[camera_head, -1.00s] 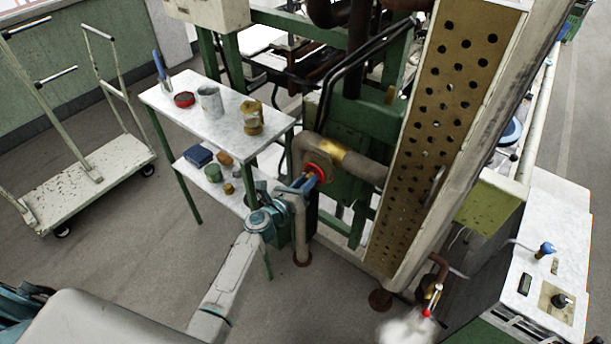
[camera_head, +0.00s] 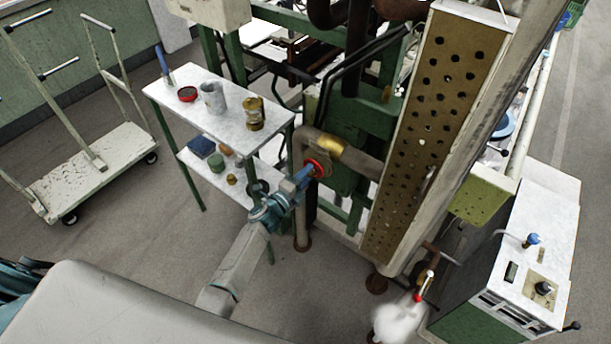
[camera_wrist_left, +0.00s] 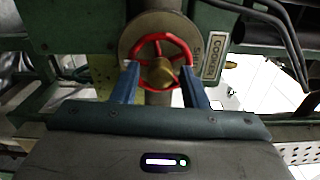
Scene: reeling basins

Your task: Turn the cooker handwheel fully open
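The red handwheel (camera_head: 319,168) sits on a valve in the pipework at the middle of the head view. It shows face-on in the left wrist view (camera_wrist_left: 160,38), with spokes and a brass hub. A plate (camera_wrist_left: 216,56) reading COOKER is beside it. My left gripper (camera_head: 306,174) reaches the wheel from the lower left. In the left wrist view its two blue fingers (camera_wrist_left: 160,80) stand wide apart, one at each side of the lower rim. I cannot tell whether they touch the rim. My right gripper is not in view.
A two-shelf table (camera_head: 228,117) with cans and small items stands left of the pipe. A trolley (camera_head: 85,172) is farther left. A perforated tan panel (camera_head: 440,110) rises right of the wheel. White vapour (camera_head: 398,320) hangs near a red-tipped valve (camera_head: 424,285) and white cabinet (camera_head: 545,235).

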